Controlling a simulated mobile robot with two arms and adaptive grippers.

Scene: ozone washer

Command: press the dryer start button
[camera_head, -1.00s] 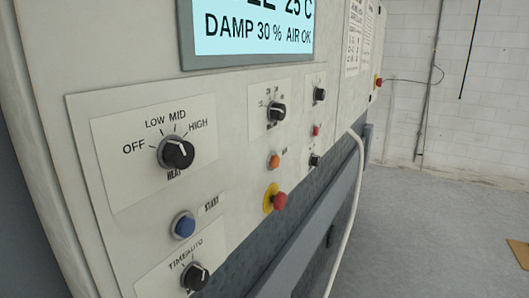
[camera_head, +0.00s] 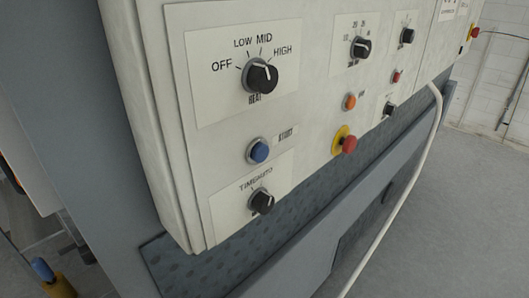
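The dryer start button is a round blue button (camera_head: 259,152) in a grey ring on the cream control panel, with a START label (camera_head: 286,134) at its upper right. It sits below the black heat knob (camera_head: 262,78) and above the black time/auto knob (camera_head: 262,202). Nothing covers the button. Neither of my grippers shows in the head view.
A red emergency-stop button (camera_head: 349,145) on a yellow base and an orange button (camera_head: 349,102) lie to the right. A pale hose (camera_head: 416,165) hangs down at the right. A grey rail (camera_head: 317,240) runs below the panel. Grey floor (camera_head: 465,215) is clear at the right.

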